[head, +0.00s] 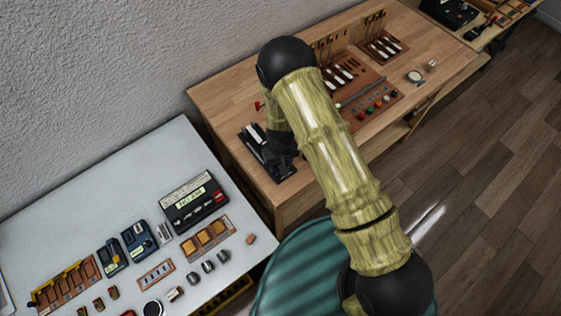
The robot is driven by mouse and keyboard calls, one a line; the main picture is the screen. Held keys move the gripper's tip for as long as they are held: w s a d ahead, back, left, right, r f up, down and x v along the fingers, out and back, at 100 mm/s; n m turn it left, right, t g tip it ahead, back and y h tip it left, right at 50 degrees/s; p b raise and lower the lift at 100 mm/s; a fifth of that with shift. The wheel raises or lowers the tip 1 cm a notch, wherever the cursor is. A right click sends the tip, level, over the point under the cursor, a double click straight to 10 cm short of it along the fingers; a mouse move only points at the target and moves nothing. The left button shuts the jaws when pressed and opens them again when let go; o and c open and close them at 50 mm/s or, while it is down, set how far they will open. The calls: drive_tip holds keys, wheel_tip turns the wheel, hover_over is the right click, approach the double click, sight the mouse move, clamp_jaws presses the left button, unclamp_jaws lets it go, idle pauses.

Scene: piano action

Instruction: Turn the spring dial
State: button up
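My arm reaches from the lower right over the wooden workbench (232,92). My gripper (284,158) is dark and small in this view, low over a black device (262,162) near the bench's left end. The gripper overlaps the device, and I cannot tell whether they touch. Its fingers blend into the dark parts, so I cannot see whether they are open or shut. A white piece lies along the device's upper part. A small red part (257,105) shows behind it. I cannot make out a spring dial; it may be hidden or too small.
On the workbench, tool racks and a board of coloured knobs (375,108) lie beyond my arm. Wooden floor (500,190) is clear at right.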

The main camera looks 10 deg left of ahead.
drive_tip(key=shift+f, duration=0.1)
drive_tip(key=c, duration=1)
drive_tip(key=shift+f+m+b, duration=0.1)
drive_tip(key=shift+m+b, duration=0.5)
drive_tip(key=shift+m, duration=0.7)
drive_tip(key=o, duration=1)
drive_tip(key=shift+r+b, duration=0.25)
drive_tip(key=shift+b, duration=0.05)
wheel_tip(320, 180, up, 17)
drive_tip(key=b, duration=0.3)
drive_tip(key=shift+b, duration=0.35)
